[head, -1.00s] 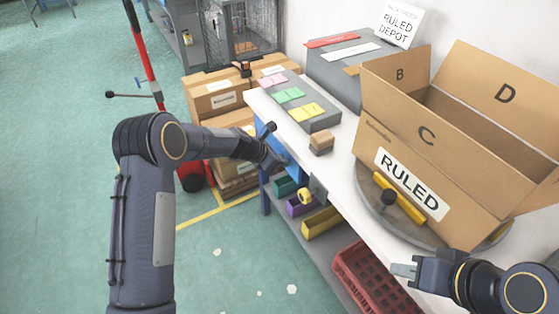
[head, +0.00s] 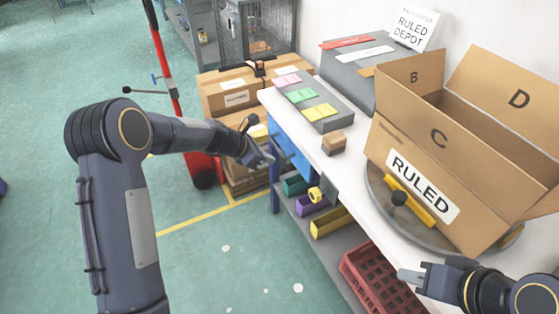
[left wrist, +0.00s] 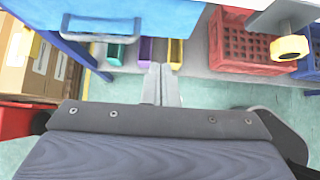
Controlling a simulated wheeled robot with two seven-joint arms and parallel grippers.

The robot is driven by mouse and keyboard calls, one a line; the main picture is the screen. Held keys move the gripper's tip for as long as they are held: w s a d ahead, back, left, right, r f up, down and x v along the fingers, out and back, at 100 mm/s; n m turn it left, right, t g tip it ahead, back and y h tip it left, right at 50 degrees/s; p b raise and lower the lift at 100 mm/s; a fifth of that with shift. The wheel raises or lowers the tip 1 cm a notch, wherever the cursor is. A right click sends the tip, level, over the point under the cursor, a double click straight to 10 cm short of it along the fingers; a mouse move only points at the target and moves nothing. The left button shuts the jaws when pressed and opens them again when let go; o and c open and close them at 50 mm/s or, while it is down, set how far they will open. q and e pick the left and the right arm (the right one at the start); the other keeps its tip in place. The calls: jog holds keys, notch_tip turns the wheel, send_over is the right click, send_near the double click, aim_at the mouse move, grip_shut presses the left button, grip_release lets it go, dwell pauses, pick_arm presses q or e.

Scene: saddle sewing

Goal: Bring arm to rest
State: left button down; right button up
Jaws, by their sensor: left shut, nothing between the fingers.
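My left gripper (head: 262,160) hangs in the air beside the left end of the white table, with its arm coming in from the left. In the left wrist view the left gripper's fingers (left wrist: 161,85) are together with nothing between them. My right gripper (head: 418,276) is at the lower right, in front of the table's front edge. Its fingertips are small and partly turned away, so I cannot tell whether it is open or shut.
An open cardboard box marked RULED (head: 450,160) stands on a round turntable (head: 378,200). A small wooden block (head: 334,143) and a grey tray of coloured cards (head: 325,118) are on the table (head: 345,170). Below are bins and a red crate (head: 375,280). Floor space is free at left.

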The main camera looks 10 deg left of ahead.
pick_arm(q)
jog(key=s+a+r+m+p, duration=0.25)
jog(key=s+r+m, duration=0.25)
jog(key=s+r, duration=0.35)
jog(key=s+a+r+m+p, duration=0.1)
jog(key=s+a+r+m, duration=0.35)
jog(key=s+r, duration=0.4)
jog(key=s+a+r+m+y+p, duration=0.1)
jog(key=s+r+m+p, duration=0.1)
jog(key=s+m, duration=0.4)
jog(key=s+a+r+m+y+p, duration=0.1)
jog(key=s+m, duration=0.6)
jog(key=s, duration=0.8)
jog(key=shift+s+a+r+t+y+p, duration=0.2)
jog(key=shift+r+t+y+p, duration=0.1)
jog(key=shift+r+y+p, duration=0.4)
jog(key=shift+f+m, duration=0.15)
jog(key=shift+m, duration=0.1)
